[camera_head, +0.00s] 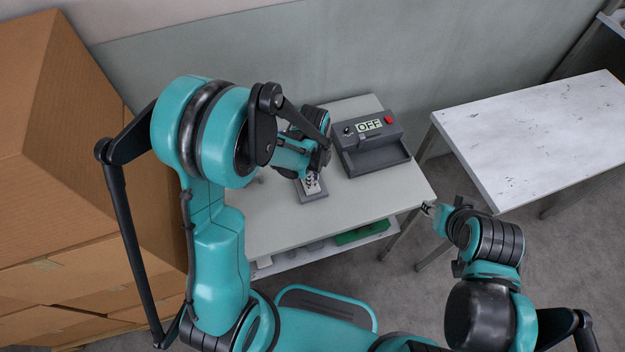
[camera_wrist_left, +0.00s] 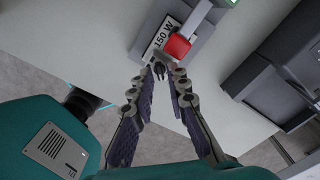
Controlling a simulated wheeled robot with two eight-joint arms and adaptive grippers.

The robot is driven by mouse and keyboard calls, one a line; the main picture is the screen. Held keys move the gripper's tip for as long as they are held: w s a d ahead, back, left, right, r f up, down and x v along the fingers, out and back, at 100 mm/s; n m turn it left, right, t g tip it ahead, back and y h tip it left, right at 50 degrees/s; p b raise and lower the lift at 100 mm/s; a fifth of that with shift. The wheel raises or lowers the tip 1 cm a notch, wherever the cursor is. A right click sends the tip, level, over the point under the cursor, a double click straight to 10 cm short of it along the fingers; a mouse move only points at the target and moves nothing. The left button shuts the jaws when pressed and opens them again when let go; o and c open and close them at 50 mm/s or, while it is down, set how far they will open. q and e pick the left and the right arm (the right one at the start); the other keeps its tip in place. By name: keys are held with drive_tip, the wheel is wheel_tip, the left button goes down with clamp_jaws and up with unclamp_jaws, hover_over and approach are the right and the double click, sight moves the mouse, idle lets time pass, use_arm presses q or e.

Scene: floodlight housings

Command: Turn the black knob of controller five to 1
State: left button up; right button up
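A small grey device (camera_head: 313,193) with a white face lies on the table under my left gripper (camera_head: 312,176). In the left wrist view this device (camera_wrist_left: 199,48) carries a "150 W" label (camera_wrist_left: 163,36), a red block (camera_wrist_left: 177,46) and a small dark part (camera_wrist_left: 159,70) that may be a knob. My left gripper (camera_wrist_left: 160,84) is open, its fingertips apart on either side of that dark part. A grey box (camera_head: 368,147) behind has an "OFF" display (camera_head: 369,125), a red button (camera_head: 389,120) and a small black knob (camera_head: 348,130). No number five is readable. My right gripper (camera_head: 428,208) hangs off the table's right corner.
The light table (camera_head: 260,222) is mostly clear at its front; a lower shelf holds a green item (camera_head: 360,233). Cardboard boxes (camera_head: 70,150) stack at the left. A second worn white table (camera_head: 545,140) stands at the right, with a floor gap between.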

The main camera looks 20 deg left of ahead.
use_arm(q)
drive_tip(key=shift+f, duration=0.5)
clamp_jaws()
drive_tip(key=shift+n+b, duration=0.3)
drive_tip(key=shift+n, duration=0.3)
drive_tip(key=n+b, duration=0.1)
drive_tip(key=n, duration=0.1)
drive_tip(key=shift+n, duration=0.3)
drive_tip(key=shift+n+b, duration=0.5)
drive_tip(key=shift+n, duration=2)
